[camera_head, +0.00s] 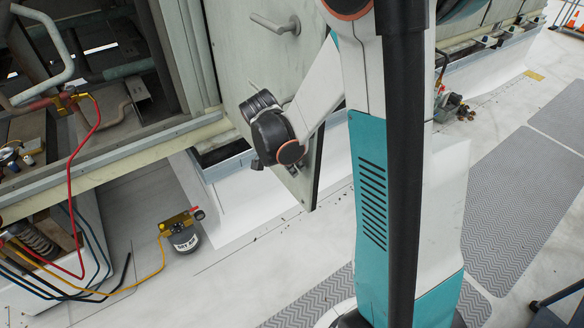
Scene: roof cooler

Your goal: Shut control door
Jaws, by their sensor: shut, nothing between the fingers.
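The control door (238,55) is a pale grey panel with a lever handle (275,23) near the top of the view. It stands open, its lower corner swung out over the pale floor, with its thick free edge towards the right. My dark wrist, with an orange ring, is in front of the lower part of the door. Whether it touches the panel cannot be told. My arm and column hide the area right of the door.
An open bay with pipes (55,45) and a red hose (72,190) lies left of the door. Grey patterned mats (510,210) lie at right. The cabinet (490,45) continues at upper right.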

